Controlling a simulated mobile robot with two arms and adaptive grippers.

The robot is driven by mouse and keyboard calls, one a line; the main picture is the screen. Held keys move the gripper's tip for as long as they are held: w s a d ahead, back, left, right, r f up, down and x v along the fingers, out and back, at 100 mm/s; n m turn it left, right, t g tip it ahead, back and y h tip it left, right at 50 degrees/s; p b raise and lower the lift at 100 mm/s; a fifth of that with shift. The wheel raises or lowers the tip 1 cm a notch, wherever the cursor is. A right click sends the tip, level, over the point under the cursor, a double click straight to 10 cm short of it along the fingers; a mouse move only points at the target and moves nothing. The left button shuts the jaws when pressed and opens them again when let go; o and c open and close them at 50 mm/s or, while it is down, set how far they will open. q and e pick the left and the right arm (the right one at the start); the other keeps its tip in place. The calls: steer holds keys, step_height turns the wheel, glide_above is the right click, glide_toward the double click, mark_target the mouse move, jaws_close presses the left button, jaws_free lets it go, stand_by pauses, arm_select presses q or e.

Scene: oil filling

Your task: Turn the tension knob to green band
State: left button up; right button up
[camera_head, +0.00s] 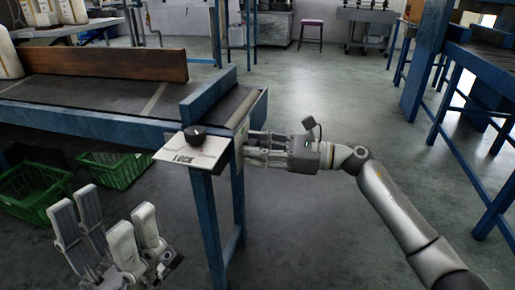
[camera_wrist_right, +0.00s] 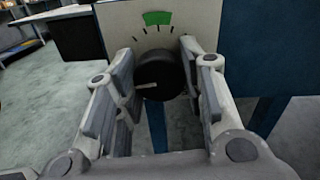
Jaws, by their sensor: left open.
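The black tension knob (camera_wrist_right: 162,75) sits on a pale panel (camera_wrist_right: 118,18) in the right wrist view. Its white pointer line points left. The green band (camera_wrist_right: 157,18) is above the knob, among dark tick marks. My right gripper (camera_wrist_right: 160,68) has its fingers on both sides of the knob; I cannot tell whether they press on it. My left gripper (camera_head: 104,212) is open and empty at the lower left.
Green crates (camera_head: 115,170) lie on the floor at left. A conveyor (camera_head: 90,92) runs behind. Open floor (camera_head: 320,235) lies at right.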

steer(key=shift+c, duration=1.1)
